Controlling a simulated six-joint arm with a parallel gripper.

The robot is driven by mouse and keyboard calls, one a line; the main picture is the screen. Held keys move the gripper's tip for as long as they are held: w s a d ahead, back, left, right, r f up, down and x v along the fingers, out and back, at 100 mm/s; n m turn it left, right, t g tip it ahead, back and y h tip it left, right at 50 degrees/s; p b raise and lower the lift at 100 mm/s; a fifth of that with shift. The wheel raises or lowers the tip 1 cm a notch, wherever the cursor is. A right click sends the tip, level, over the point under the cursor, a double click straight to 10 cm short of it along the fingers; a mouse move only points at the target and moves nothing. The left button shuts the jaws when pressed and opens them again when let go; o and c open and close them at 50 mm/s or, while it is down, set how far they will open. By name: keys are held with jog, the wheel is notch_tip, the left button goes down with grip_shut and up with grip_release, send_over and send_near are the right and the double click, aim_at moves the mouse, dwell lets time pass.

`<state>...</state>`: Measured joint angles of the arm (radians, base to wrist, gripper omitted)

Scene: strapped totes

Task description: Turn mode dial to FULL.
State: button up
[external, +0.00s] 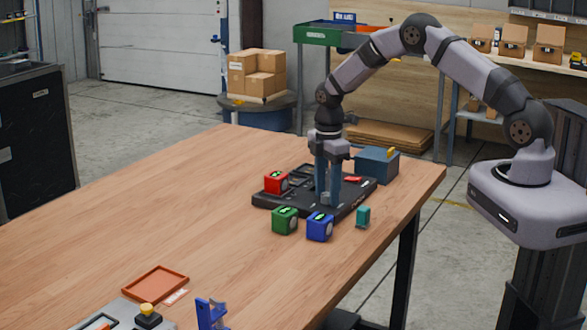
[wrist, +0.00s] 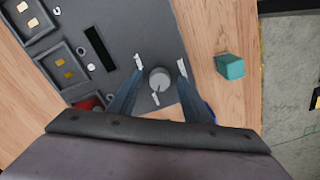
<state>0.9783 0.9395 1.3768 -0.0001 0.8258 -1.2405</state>
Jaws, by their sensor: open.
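A round grey mode dial (wrist: 159,79) sits on a dark panel (wrist: 115,35) in the wrist view. Small white marks lie around the dial, too small to read, so I cannot tell which one is FULL. A thin line shows on the lower part of the dial's face. My gripper (wrist: 160,73) is open, with one blue-grey finger on each side of the dial. I cannot tell whether the fingers touch it. In the external view my gripper (external: 328,198) points straight down over the near right part of the panel (external: 268,203), and its fingers largely hide the dial.
A blue-grey box (external: 377,166) stands behind.

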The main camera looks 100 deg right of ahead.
jog(key=c, duration=1.1)
jog(key=shift+o, duration=0.2)
